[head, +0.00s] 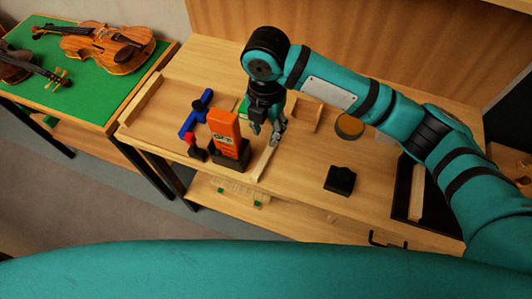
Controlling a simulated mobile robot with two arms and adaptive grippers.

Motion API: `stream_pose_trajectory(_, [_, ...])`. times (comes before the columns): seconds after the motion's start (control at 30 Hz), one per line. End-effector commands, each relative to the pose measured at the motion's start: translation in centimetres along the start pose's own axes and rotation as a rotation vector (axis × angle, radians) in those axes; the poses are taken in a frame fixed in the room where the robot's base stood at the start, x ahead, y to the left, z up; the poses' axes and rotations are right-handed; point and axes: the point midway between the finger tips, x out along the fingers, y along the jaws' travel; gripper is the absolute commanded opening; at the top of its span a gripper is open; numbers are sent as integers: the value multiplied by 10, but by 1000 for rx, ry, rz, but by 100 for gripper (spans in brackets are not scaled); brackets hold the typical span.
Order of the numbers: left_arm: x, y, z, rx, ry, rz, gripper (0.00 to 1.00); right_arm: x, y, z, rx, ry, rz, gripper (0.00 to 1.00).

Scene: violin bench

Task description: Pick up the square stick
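A pale, square-edged wooden stick (262,163) lies on the workbench, just right of the orange device. My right gripper (266,136) points down over the far end of this stick. Its two fingers look spread apart. The frame is too small to tell whether the fingertips touch the stick, and the gripper hides part of that area. Another long pale wooden piece (417,192) lies in the black tray at the right. I cannot tell from its look alone which piece is the square stick. My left gripper is out of view.
The orange device (224,133) stands upright close left of the gripper, with a blue tool (196,114) and a red-topped item (190,138) beside it. A black block (340,180), a round tin (349,126) and the black tray (400,190) are rightward. Violins (105,46) lie on the green-topped table.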

Motion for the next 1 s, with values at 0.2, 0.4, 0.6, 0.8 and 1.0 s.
stream_pose_trajectory(0.2, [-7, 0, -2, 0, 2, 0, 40, 41, 0, 0, 2, 3, -1, 33])
stream_pose_trajectory(0.4, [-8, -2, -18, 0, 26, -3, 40, 56, 0, 0, 1, 0, 1, 33])
stream_pose_trajectory(0.6, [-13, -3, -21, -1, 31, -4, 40, 82, 0, -1, 3, 3, -1, 33])
stream_pose_trajectory(0.8, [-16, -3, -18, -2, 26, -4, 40, 109, 0, 0, 2, 1, 1, 33])
stream_pose_trajectory(1.0, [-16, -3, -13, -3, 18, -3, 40, 114, 1, 0, 1, -1, 3, 33])
